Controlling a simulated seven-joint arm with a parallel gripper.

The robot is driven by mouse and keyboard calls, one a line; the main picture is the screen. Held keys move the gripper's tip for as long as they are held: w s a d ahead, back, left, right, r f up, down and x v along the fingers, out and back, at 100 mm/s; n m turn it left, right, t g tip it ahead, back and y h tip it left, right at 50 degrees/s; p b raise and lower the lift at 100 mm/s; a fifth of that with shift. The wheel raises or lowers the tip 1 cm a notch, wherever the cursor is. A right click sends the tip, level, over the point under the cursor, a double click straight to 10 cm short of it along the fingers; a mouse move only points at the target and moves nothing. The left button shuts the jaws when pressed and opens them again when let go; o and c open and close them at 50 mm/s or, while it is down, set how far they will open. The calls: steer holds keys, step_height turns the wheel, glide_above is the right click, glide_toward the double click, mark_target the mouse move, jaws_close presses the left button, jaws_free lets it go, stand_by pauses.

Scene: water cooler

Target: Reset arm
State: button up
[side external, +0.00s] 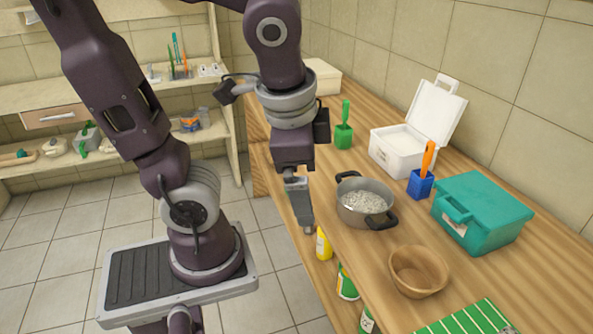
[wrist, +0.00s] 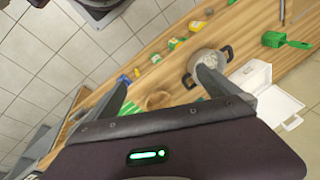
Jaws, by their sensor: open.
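My gripper (side external: 301,208) hangs pointing down at the near edge of the wooden counter, just left of the grey pot (side external: 360,212) in the side view. In the wrist view my gripper (wrist: 165,84) shows its two fingers spread wide apart, with nothing held between them. The pot, filled with pale grainy contents, also appears in the wrist view (wrist: 222,73), partly behind one finger. One finger hides most of the other in the side view.
A wooden bowl (side external: 418,271), a green striped mat (side external: 471,321), a closed teal box (side external: 480,214), an open white box (side external: 396,150), and blue (side external: 420,186) and green (side external: 343,136) holders with tools stand on the counter. Shelves (side external: 110,146) stand at the back left. Tiled floor is clear.

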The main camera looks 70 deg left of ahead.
steer(key=n+t, duration=0.1)
steer(key=s+r+n+t+h, duration=0.1)
steer(key=n, duration=0.1)
steer(key=s+d+r+n+t+h, duration=0.1)
steer(key=shift+d+r+n, duration=0.1)
steer(key=shift+r+n, duration=0.1)
steer(key=shift+n, duration=0.1)
stand_by(1.0)
